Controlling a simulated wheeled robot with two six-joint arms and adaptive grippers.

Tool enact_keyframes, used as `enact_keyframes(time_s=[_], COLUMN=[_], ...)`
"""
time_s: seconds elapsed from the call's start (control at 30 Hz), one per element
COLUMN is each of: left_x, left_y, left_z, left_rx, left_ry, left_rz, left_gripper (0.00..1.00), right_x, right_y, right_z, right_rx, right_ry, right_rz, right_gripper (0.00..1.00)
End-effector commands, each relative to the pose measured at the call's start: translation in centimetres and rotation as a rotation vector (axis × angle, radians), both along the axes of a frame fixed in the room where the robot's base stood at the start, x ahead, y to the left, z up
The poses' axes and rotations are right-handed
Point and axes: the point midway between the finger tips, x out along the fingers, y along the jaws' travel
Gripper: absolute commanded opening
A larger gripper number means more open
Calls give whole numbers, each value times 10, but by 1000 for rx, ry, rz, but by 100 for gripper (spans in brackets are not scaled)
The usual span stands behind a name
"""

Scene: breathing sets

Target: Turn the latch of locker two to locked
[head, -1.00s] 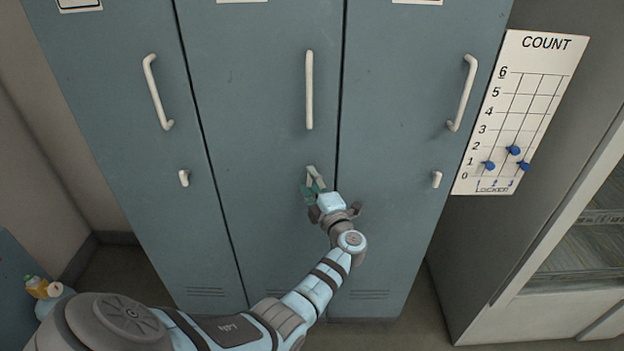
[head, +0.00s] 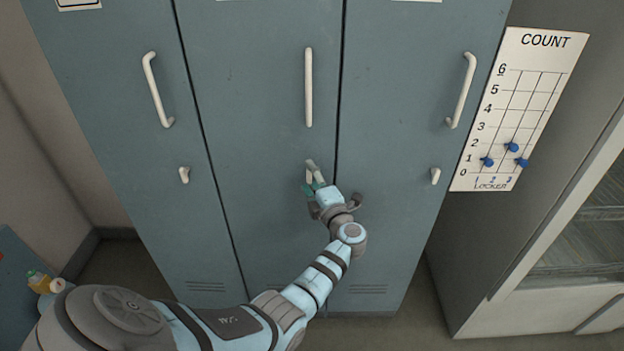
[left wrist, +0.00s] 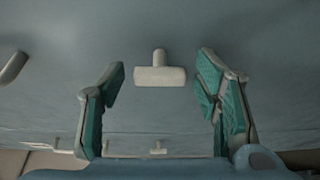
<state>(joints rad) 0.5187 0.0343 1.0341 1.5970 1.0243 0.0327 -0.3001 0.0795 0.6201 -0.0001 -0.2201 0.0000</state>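Locker two (head: 262,230) is the middle grey-blue door, with a long upright white handle (head: 309,88). My left gripper (head: 313,173) is at this door below the handle, its fingers hiding much of the latch area in the head view. In the left wrist view the pale latch (left wrist: 160,76) is a short bar on a stem, lying crosswise in that picture. My left gripper, also in that view (left wrist: 162,80), is open, with one green-padded finger on each side of the latch and gaps between. My right gripper is not in view.
The left locker's latch (head: 184,175) and the right locker's latch (head: 435,176) both hang roughly upright. A count board (head: 520,105) with blue pegs is at the right, beside a glass-fronted cabinet (head: 575,235). Small items (head: 42,283) stand at the lower left.

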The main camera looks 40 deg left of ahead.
Motion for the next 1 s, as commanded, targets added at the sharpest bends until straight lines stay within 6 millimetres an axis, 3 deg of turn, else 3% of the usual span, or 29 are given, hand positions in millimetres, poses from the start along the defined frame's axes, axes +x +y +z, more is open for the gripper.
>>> enact_keyframes(time_s=[0.3,0.7,1.0], left_x=[-2,-36,-37], left_y=[-3,-63,-65], left_z=[0,0,0], left_rx=[1,0,1], left_ry=[1,1,2], left_rz=[0,1,0], left_gripper=[60,60,60], right_x=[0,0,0], right_y=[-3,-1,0], right_z=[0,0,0], right_rx=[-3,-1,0], right_ry=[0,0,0], right_rz=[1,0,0], right_gripper=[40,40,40])
